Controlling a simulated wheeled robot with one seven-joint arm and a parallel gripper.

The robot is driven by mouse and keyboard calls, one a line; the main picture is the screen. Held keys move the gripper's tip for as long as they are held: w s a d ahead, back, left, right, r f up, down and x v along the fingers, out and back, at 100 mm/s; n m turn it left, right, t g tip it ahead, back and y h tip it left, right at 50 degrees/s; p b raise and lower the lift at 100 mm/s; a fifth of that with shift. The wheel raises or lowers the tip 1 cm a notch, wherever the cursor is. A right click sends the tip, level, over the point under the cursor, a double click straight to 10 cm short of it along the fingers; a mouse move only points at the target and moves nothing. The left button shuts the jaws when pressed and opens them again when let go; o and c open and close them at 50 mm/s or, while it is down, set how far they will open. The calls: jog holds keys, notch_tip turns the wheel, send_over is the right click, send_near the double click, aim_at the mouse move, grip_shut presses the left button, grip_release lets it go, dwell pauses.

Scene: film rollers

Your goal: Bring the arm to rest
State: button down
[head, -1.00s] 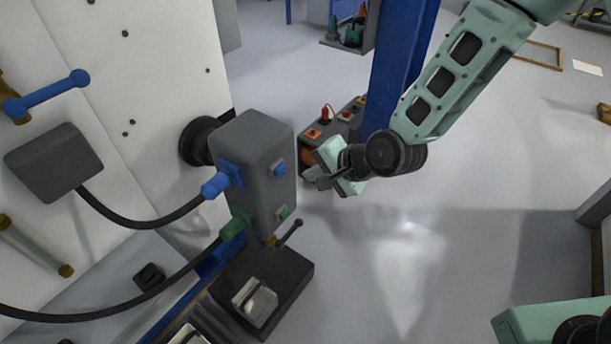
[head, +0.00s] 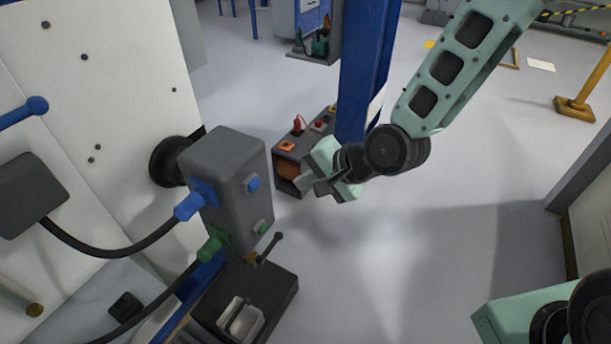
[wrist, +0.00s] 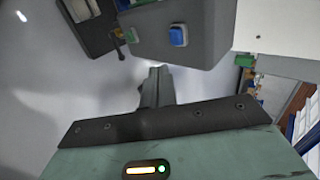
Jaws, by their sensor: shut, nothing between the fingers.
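My gripper (head: 312,184) is in the middle of the head view, at the end of my green arm. It is to the right of the grey box with a blue button (head: 225,180) and apart from it. In the wrist view the fingers (wrist: 157,86) are together, with nothing between them. The grey box shows beyond them at the top of the wrist view (wrist: 185,50). The fingertips are small and partly dark in the head view.
A control box with red and orange buttons (head: 290,150) stands behind my gripper, beside a blue post (head: 365,70). A dark base with a metal block (head: 280,292) is below the grey box. Open floor (head: 400,250) lies to the right. A yellow post (head: 578,100) stands at the far right.

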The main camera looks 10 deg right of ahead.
jog(key=s+d+r+n+g+h, duration=0.2)
jog(key=s+r+n, duration=0.1)
jog(key=s+n, duration=0.2)
jog(key=s+d+r+n+g+h, duration=0.2)
jog(key=s+d+r+n, duration=0.1)
jog(key=s, duration=0.6)
jog(key=s+d+r+n+g+h, duration=0.1)
jog(key=s+d+r+n+h, duration=0.1)
jog(key=s+r+n, duration=0.2)
jog(key=s+n, duration=0.3)
jog(key=shift+s+d+r+g+h, duration=0.15)
jog(key=shift+d+r+g+h, duration=0.15)
jog(key=shift+g+h, duration=0.1)
